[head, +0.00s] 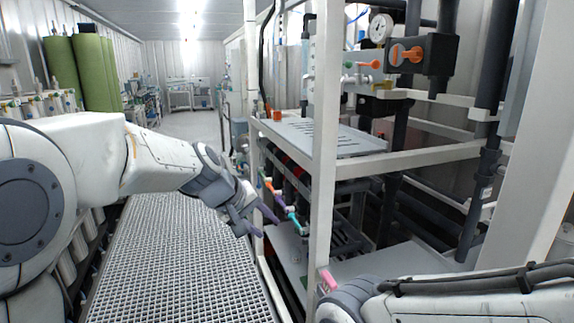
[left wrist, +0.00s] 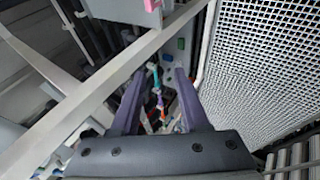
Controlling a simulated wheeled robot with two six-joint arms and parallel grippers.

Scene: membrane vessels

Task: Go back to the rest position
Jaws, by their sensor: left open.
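My left arm comes in from the left in the head view. Its left gripper (head: 262,224) hangs over the grating's right edge, in front of the white rack frame. Its two purple fingers are apart, with nothing between them. The left wrist view shows the same open gripper (left wrist: 158,100), with coloured valve handles beyond the fingers. My right arm lies across the lower right of the head view. Its gripper is not clearly seen there.
A white frame post (head: 323,130) stands close to the left gripper. Behind it are a grey shelf (head: 340,138), valves with orange handles (head: 412,54) and a pressure gauge (head: 380,28). Green cylinders (head: 92,72) stand at the back left. The grating floor (head: 170,255) is clear.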

